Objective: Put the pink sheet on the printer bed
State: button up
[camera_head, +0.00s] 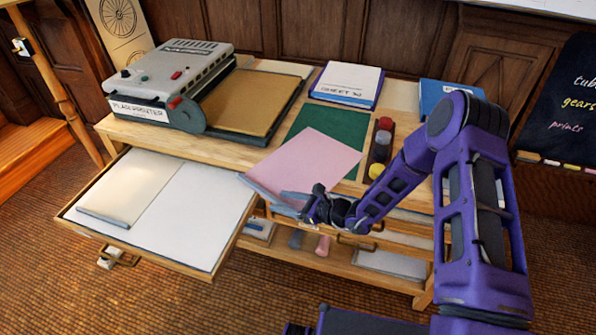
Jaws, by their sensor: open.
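The pink sheet (308,165) lies partly over the green mat (332,128) and reaches past the front edge of the table toward my gripper. My gripper (299,204) is open at the sheet's near edge, close to it or touching; I cannot tell which. The printer (178,72), marked "Plan Printer", stands at the back left of the table. Its flat bed (243,105), brown with a dark rim, extends to its right and carries no pink sheet.
An open drawer (205,222) with white and cream sheets juts out at the front left. A dark tray of ink bottles (380,148) stands right of the mat.

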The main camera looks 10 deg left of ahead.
jog(key=shift+w+a+f, duration=0.25)
jog(key=shift+a, duration=0.4)
grip_shut()
dwell(0.9)
